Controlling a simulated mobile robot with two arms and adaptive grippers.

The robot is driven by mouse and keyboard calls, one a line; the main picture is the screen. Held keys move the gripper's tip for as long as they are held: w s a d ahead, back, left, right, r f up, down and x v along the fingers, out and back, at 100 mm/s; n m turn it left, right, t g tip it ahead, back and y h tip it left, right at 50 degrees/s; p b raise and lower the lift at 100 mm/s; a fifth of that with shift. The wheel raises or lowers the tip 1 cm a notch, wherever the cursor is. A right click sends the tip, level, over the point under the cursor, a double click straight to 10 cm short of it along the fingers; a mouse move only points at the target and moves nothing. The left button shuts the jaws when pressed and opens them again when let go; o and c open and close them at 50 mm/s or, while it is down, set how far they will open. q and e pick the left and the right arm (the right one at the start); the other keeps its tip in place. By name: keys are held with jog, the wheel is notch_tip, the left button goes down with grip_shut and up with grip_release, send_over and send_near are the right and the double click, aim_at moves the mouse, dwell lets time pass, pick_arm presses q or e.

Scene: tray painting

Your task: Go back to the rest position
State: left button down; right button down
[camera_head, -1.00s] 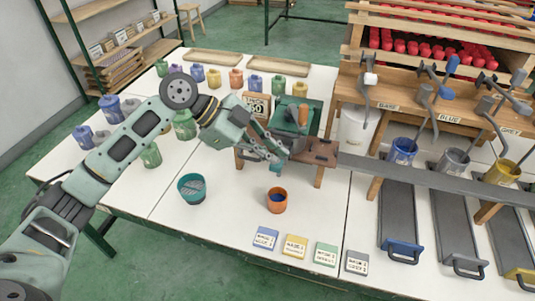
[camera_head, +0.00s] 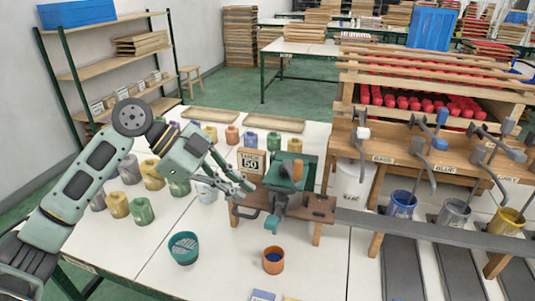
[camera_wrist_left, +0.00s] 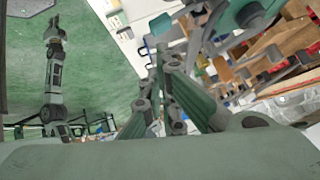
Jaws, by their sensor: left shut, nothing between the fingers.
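My left gripper (camera_head: 246,187) is shut and empty in the head view. It is above the white table, at the left side of the small wooden stand (camera_head: 318,212) that carries a green device with an orange handle (camera_head: 297,172). Whether it touches the stand I cannot tell. In the left wrist view its fingers (camera_wrist_left: 168,75) are close together with nothing between them. A green-grey arm, which seems to be my right one, hangs at the left of that view; its gripper (camera_wrist_left: 54,27) is too small to read.
A teal bucket (camera_head: 184,248) and an orange cup (camera_head: 273,260) stand near the table front. Several coloured pots (camera_head: 141,211) stand to the left. A sign reading 50 (camera_head: 251,161) is behind the gripper. Dispensers with blue, grey and yellow buckets (camera_head: 402,204) are at the right.

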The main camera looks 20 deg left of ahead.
pick_arm(q)
jog(key=s+d+f+n+y, duration=0.1)
jog(key=s+d+f+n, duration=0.15)
jog(key=f, duration=0.55)
jog(key=s+d+f+n+y, duration=0.1)
jog(key=s+d+f+n, duration=0.15)
jog(key=f, duration=0.45)
jog(key=s+d+f+n+y, duration=0.15)
jog(key=s+f, duration=0.25)
jog(key=f, duration=0.4)
jog(key=s+a+f+n+t+y, duration=0.1)
jog(key=s+a+f+n+y, duration=0.25)
jog(key=s+n, duration=0.35)
jog(key=s+a+f+n+y, duration=0.2)
jog(key=s+a+f+n, duration=0.2)
jog(key=s, duration=0.5)
notch_tip(320, 180, down, 27)
jog(key=s+g, duration=0.1)
jog(key=s, duration=0.1)
jog(key=s+a+f+g, duration=0.1)
jog(key=s+a+f, duration=0.2)
jog(key=s+f, duration=1.2)
jog(key=shift+s+f, duration=0.2)
jog(key=shift+s, duration=0.6)
